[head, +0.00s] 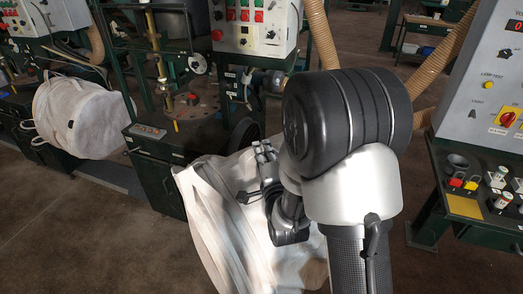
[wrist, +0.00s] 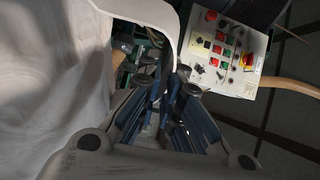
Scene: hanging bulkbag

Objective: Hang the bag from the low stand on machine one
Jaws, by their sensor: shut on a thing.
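A large off-white bulk bag (head: 215,215) hangs in front of my arm in the head view, partly hidden by it. In the wrist view the bag (wrist: 55,80) fills the left side, and a white strap (wrist: 172,22) curves from it down to the fingers. My gripper (head: 264,152) is at the bag's top edge in the head view. In the wrist view my gripper (wrist: 168,88) is shut on the strap; the exact contact is dark and partly hidden.
Another off-white bag (head: 80,118) hangs at the left by a green machine. A green machine (head: 160,150) with a control box (head: 252,22) stands behind the held bag. Another control panel (head: 490,85) stands at the right. Brown floor (head: 95,235) is clear at front left.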

